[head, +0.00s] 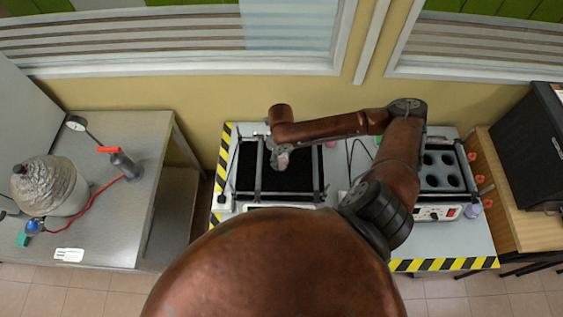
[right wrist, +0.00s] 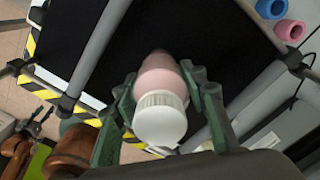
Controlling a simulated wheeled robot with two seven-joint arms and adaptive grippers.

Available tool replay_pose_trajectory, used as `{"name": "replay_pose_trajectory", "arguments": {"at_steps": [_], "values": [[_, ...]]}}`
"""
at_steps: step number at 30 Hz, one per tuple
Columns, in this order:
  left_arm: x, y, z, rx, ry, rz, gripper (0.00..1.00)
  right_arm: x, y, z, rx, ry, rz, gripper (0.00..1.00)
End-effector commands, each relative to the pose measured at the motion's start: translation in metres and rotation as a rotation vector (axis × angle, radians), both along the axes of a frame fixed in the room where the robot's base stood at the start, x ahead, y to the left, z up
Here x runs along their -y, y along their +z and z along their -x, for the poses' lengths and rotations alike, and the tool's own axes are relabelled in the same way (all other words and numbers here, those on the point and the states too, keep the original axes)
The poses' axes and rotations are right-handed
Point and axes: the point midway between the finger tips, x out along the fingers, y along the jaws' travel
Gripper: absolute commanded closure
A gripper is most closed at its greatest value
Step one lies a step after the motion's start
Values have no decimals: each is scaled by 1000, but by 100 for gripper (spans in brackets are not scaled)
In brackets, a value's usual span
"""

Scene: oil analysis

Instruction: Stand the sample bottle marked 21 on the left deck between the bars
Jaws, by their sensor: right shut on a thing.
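My right gripper (head: 282,158) is over the left deck (head: 296,181), a black surface framed by grey bars. It is shut on a pink sample bottle with a white cap (right wrist: 160,118); the pink body (right wrist: 160,74) shows between the fingers in the right wrist view. No number can be read on it. The bottle is over the black surface near the left bar (head: 259,170); the right bar (head: 316,172) is farther off. Whether its base touches the deck I cannot tell. What looks like my left gripper (right wrist: 38,121) is small at the lower left of the right wrist view.
A block with several round holes (head: 441,171) stands at the right. A side table (head: 105,235) at the left holds a foil-wrapped vessel (head: 48,185). The black surface is otherwise clear.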

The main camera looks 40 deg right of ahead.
Motion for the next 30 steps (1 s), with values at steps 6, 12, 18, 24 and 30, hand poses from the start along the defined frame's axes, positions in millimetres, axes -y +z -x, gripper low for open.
{"name": "replay_pose_trajectory", "arguments": {"at_steps": [6, 12, 18, 24, 30], "values": [[-1, 8, -1, 1, 0, -1, 60, 1, -28, 0, -2, -1, -1, 90], [-1, 8, -2, 2, 0, -1, 60, 1, -32, -1, 1, 0, 2, 90], [-1, 7, -2, 2, 0, -2, 60, 1, -35, 0, 0, 0, 2, 59], [-2, 7, -2, 3, 0, -2, 60, 1, -34, 0, -1, 0, 2, 45], [-2, 7, -2, 3, 0, -2, 60, 1, -34, 0, -1, 0, 2, 43]]}}
